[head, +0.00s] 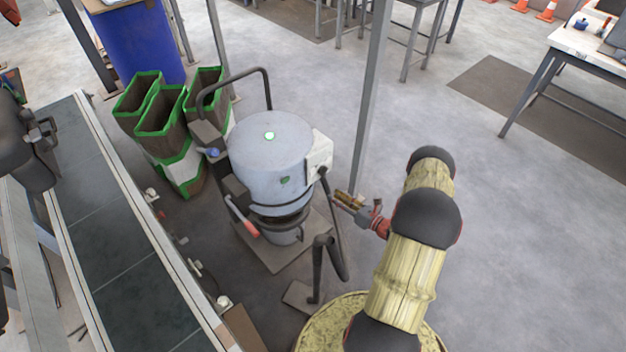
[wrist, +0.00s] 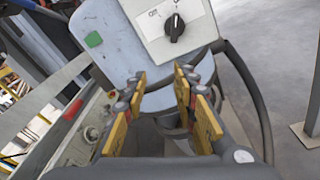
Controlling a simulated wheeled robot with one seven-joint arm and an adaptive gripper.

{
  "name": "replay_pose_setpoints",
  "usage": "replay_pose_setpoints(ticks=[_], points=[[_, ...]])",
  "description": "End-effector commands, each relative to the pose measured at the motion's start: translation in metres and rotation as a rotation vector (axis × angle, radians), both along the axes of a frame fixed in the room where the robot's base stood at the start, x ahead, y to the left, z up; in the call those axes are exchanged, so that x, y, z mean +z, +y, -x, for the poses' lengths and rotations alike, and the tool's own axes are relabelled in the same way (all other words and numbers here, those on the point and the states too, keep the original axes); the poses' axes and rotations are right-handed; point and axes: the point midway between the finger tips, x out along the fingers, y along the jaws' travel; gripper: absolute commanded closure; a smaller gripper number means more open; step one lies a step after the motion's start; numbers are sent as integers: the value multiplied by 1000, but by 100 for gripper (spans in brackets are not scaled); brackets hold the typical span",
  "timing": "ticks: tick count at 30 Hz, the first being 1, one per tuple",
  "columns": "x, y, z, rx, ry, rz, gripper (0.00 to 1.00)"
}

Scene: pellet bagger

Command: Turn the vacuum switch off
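The vacuum (head: 270,160) is a grey-blue drum with a dark handle, standing on a base plate in the middle of the head view. Its white switch box (head: 319,152) sits on the drum's right side. My gripper (head: 345,199) is just right of the vacuum, below the switch box. In the wrist view my gripper (wrist: 160,88) is open, its yellow-padded fingers apart with nothing between them, below the knob and not touching it.
A dark hose (head: 336,230) curves down beside the vacuum. A grey post (head: 371,95) stands behind my gripper. Open green-edged bags (head: 160,110) stand left of the vacuum, near a conveyor (head: 95,220).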

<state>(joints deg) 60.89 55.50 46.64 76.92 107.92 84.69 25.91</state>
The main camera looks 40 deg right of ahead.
Motion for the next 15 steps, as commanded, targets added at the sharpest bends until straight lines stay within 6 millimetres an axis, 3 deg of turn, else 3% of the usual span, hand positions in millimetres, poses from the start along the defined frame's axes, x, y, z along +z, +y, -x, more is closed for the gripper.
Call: replay_pose_setpoints(ticks=[1,4,10,15], points=[[9,-19,-6,-48,-27,-9,72],[21,-39,-10,-118,-63,-55,72],[26,-38,-21,-120,-78,-100,72],[25,-35,-47,-117,-76,-96,72]])
